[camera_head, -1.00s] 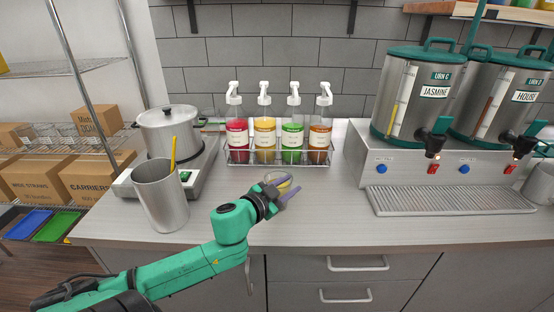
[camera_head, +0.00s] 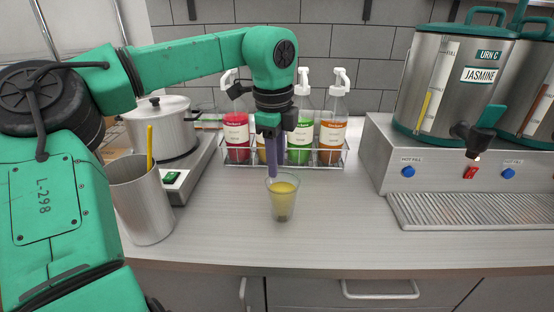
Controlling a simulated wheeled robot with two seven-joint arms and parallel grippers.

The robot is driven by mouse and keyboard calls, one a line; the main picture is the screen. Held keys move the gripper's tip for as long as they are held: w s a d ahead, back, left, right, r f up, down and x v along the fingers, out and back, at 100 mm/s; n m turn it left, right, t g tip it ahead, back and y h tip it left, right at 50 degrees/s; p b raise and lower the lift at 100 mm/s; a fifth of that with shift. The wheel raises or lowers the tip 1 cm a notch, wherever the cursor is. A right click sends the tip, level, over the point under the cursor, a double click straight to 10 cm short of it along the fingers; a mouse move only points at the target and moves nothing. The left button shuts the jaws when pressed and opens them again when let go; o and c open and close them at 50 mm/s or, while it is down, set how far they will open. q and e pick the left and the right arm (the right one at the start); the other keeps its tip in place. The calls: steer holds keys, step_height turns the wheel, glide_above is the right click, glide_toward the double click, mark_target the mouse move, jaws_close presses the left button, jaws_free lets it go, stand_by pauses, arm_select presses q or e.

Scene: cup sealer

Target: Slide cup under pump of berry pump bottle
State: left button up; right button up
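A clear cup (camera_head: 283,203) with yellow liquid stands upright on the counter, in front of the bottle rack. My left gripper (camera_head: 272,170) points down at the cup from above, its purple fingers overlapping in this view. The lower finger end is at the cup's left rim; I cannot tell whether it touches, or how wide the fingers are apart. The red bottle (camera_head: 236,140), likely the berry one, is leftmost in the rack; its label is too small to read. My arm hides part of its pump and much of the yellow bottle (camera_head: 261,150). My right gripper is out of view.
The wire rack (camera_head: 345,158) also holds green (camera_head: 300,138) and orange (camera_head: 331,138) pump bottles. A metal canister (camera_head: 146,205) and a pot (camera_head: 160,128) stand left. Urns (camera_head: 455,85) and a drip tray (camera_head: 450,212) stand right. Counter right of the cup is clear.

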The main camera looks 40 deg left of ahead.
arm_select(q)
steer(key=shift+s, duration=0.1)
steer(key=p, duration=0.3)
glide_toward(279, 208)
steer(key=f, duration=0.5)
steer(key=w+f, duration=0.1)
steer(key=f, duration=0.2)
steer(key=shift+a, duration=0.15)
steer(key=shift+f, duration=0.55)
jaws_close()
stand_by(0.3)
